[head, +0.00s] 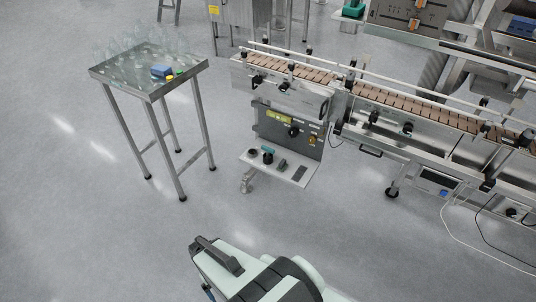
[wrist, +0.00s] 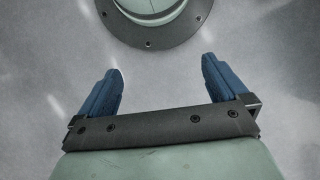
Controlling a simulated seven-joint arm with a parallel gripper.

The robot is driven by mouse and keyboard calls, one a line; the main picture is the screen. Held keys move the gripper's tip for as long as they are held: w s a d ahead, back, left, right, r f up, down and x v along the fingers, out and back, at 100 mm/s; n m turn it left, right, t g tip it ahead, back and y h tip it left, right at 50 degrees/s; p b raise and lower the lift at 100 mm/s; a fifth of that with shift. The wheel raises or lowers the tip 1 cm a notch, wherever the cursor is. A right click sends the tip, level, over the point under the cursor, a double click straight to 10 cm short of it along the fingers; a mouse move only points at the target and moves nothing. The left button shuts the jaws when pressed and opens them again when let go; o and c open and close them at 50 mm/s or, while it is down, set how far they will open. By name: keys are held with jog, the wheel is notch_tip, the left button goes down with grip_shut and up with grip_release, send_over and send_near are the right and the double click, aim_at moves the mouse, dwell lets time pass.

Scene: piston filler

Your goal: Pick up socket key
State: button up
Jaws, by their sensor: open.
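I cannot pick out the socket key for certain. Several small tools stand on a steel shelf (head: 301,174) below a control panel in the head view. Among them are a dark round piece (head: 252,153), a teal-topped piece (head: 267,154) and a dark green piece (head: 282,165); they are too small to name surely. My gripper (wrist: 162,84) shows in the wrist view with its two blue fingers wide apart and nothing between them. It is away from the shelf, over the grey floor.
A steel table (head: 151,92) at the left carries several clear bottles, a blue block (head: 162,71) and a yellow piece (head: 170,77). A conveyor (head: 405,101) with guide rails runs across the right. Cables lie at the lower right. The floor (head: 110,240) before the shelf is clear.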

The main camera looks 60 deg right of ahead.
jog(key=w+d+r+m+t, duration=0.1)
jog(key=w+d+m+t, duration=0.1)
jog(key=w+d, duration=0.65)
notch_tip(320, 180, up, 15)
jog(key=m+t+h, duration=0.2)
jog(key=m+t, duration=0.2)
jog(key=m, duration=0.5)
send_over(268, 151)
notch_tip(268, 151, down, 9)
jog(key=m, duration=0.3)
jog(key=shift+w+a+r+g, duration=0.1)
jog(key=shift+a+g, duration=0.05)
jog(key=shift+g, duration=0.15)
jog(key=shift+w+d+f, duration=0.1)
jog(key=shift+d+f, duration=0.15)
jog(key=shift+f, duration=1.05)
jog(key=shift+w+d+f, duration=0.1)
jog(key=shift+d+f, duration=0.1)
jog(key=shift+f, duration=1.05)
jog(key=c, duration=0.9)
